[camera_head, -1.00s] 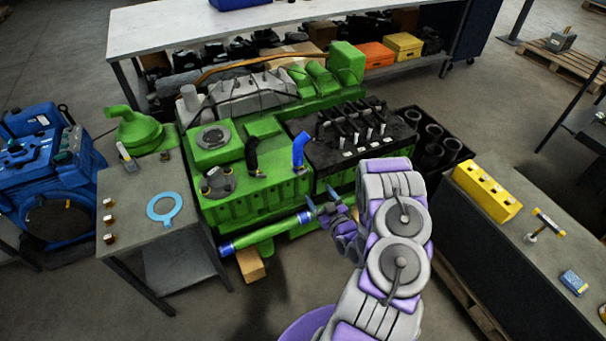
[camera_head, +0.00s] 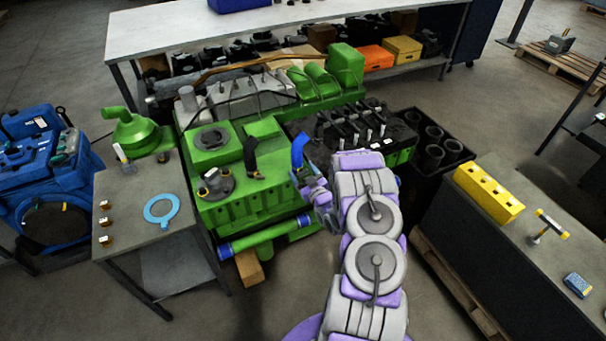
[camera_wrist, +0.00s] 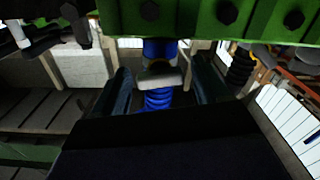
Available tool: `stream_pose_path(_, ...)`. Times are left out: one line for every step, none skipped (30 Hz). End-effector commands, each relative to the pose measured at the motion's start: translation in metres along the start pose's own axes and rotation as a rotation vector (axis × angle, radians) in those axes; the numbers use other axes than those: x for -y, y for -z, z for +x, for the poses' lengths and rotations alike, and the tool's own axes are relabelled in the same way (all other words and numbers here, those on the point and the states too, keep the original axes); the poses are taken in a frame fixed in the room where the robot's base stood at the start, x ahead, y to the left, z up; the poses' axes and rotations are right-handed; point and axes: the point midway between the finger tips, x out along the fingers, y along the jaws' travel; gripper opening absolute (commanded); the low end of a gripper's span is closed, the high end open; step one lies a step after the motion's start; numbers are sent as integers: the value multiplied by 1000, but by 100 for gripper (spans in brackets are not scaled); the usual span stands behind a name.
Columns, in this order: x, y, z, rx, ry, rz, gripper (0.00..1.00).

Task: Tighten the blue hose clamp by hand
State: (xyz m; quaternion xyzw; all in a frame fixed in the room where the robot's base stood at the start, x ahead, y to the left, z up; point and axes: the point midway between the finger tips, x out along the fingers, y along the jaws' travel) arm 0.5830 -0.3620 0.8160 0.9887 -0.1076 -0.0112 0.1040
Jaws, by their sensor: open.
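The blue hose (camera_head: 298,150) rises from the front right part of the green engine (camera_head: 250,205). In the wrist view, a blue ribbed hose (camera_wrist: 158,100) hangs below a green bolted edge, with a pale grey clamp-like piece (camera_wrist: 158,79) across it. My gripper (camera_head: 301,180) is just below the blue hose in the head view. In the wrist view, my gripper (camera_wrist: 163,88) is open, with one dark finger on each side of the hose and gaps between. I cannot tell whether the fingers reach the clamp's depth. My arm hides part of the engine.
A black hose (camera_head: 251,155) stands left of the blue one. A green pipe with blue ends (camera_head: 265,236) runs along the engine's front. A side table (camera_head: 150,240) is at left, and a bench with a yellow block (camera_head: 488,193) at right.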

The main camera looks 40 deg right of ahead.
Motion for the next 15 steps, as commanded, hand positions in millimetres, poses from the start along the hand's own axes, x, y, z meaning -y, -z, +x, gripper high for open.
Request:
stream_pose_path(0,0,0,0,0,0,74)
stream_pose_path(0,0,0,0,0,0,74)
stream_pose_path(0,0,0,1,0,0,74)
stream_pose_path(0,0,0,1,0,0,73)
stream_pose_path(0,0,0,1,0,0,70)
stream_pose_path(0,0,0,1,0,0,66)
stream_pose_path(0,0,0,1,1,0,63)
stream_pose_path(0,0,0,1,1,0,60)
stream_pose_path(0,0,0,1,1,0,56)
stream_pose_path(0,0,0,1,1,0,53)
stream_pose_path(0,0,0,1,1,0,51)
stream_pose_path(0,0,0,1,1,0,47)
stream_pose_path(0,0,0,1,1,0,44)
stream_pose_path(0,0,0,1,1,0,41)
stream_pose_path(0,0,0,1,1,0,37)
